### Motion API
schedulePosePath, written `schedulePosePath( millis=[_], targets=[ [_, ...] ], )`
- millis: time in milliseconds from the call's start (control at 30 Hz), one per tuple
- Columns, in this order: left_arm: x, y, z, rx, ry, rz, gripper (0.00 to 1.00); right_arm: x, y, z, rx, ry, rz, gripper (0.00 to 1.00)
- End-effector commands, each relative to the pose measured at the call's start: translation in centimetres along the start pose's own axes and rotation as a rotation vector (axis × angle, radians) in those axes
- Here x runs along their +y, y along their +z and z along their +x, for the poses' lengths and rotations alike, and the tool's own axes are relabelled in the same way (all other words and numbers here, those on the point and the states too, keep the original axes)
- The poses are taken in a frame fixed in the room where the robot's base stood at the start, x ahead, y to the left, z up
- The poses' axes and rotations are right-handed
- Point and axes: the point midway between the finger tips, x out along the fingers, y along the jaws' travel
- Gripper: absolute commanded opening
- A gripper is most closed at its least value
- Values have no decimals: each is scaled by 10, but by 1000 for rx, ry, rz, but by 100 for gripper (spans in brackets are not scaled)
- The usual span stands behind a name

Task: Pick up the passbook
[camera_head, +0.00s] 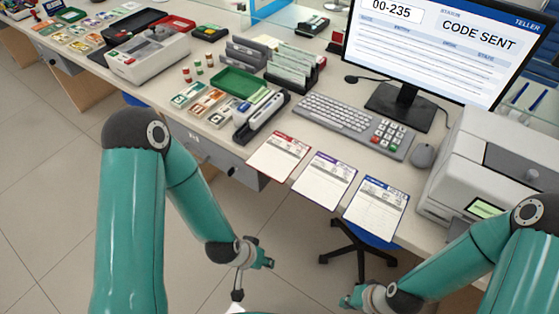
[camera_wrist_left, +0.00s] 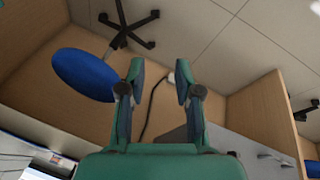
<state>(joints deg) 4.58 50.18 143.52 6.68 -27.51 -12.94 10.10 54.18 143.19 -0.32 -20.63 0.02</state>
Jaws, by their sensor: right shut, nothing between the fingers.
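I cannot pick out the passbook with certainty in either view. My left gripper (camera_head: 254,279) hangs low in front of the counter, over the floor, with its fingers apart. In the left wrist view the left gripper (camera_wrist_left: 157,78) is open and nothing is between its fingers. My right gripper (camera_head: 350,300) is at the bottom of the head view, right of the left one, below the counter's front edge. It is shut and holds nothing.
Three forms, red (camera_head: 278,155), purple (camera_head: 324,180) and blue (camera_head: 376,207), lie along the counter's front edge. Behind are a keyboard (camera_head: 335,113), mouse (camera_head: 423,155) and monitor (camera_head: 440,50). A printer (camera_head: 490,165) stands right, a green tray (camera_head: 238,82) left. A blue chair (camera_wrist_left: 84,74) stands below.

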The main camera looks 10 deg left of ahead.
Motion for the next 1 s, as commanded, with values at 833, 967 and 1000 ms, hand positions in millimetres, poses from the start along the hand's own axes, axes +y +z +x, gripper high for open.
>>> schedulePosePath(
  millis=[833, 967, 1000],
  targets=[
    [33, -91, -50, 699, -1324, 1179, 33, 107, -2, 297, 0, 0, 0, 0],
    [30, -81, -61, 652, -1420, 1200, 33, 111, -2, 306, 0, 0, 0, 0],
    [29, -81, -64, 642, -1435, 1202, 33, 111, -2, 308, 0, 0, 0, 0]
  ],
)
